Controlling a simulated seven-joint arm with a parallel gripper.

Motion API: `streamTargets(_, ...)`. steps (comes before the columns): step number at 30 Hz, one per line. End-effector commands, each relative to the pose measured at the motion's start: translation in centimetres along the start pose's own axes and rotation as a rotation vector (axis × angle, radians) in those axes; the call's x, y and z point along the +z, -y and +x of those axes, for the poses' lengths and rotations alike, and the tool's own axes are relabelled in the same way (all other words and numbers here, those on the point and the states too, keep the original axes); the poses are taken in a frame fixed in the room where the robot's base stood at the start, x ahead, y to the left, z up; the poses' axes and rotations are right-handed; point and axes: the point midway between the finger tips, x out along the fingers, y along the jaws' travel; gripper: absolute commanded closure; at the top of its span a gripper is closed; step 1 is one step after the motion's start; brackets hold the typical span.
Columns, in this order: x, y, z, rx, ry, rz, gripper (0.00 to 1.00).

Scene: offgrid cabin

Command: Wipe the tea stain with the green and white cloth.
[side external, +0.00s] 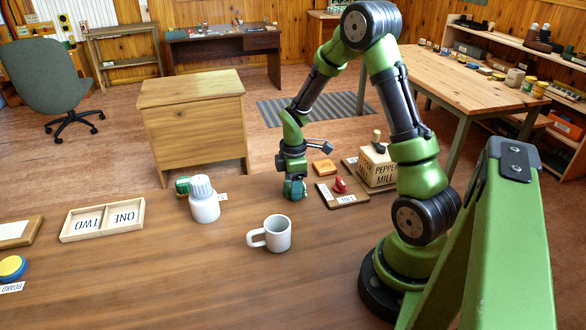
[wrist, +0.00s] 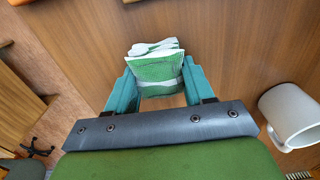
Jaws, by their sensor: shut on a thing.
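My gripper (side external: 295,190) points down over the table, near its far edge. In the wrist view my gripper (wrist: 158,90) is shut on the green and white cloth (wrist: 158,66), which is bunched between the two teal fingers. In the side view the cloth is hidden or too small to make out at the fingers. I cannot tell whether the cloth touches the table. I see no tea stain on the bare wood in either view.
A white mug (side external: 277,233) stands in front of my gripper; it also shows in the wrist view (wrist: 290,115). A white bottle (side external: 203,200) stands to the left.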

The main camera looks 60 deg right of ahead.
Motion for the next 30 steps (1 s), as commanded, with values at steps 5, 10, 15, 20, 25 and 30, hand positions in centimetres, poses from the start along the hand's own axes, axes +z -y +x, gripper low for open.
streamTargets(5,0.1,1.2,0.1,-0.009,0.002,-0.001,0.76)
streamTargets(10,0.1,1.4,0.1,-0.008,0.002,-0.001,0.76)
streamTargets(15,0.1,1.4,0.1,-0.008,0.002,-0.001,0.76)
streamTargets(20,0.0,1.2,-0.7,-0.003,0.0,0.0,0.76)
streamTargets(25,0.0,1.2,-2.1,-0.002,0.0,0.0,0.76)
streamTargets(30,0.0,1.1,-3.5,0.0,0.0,-0.001,0.76)
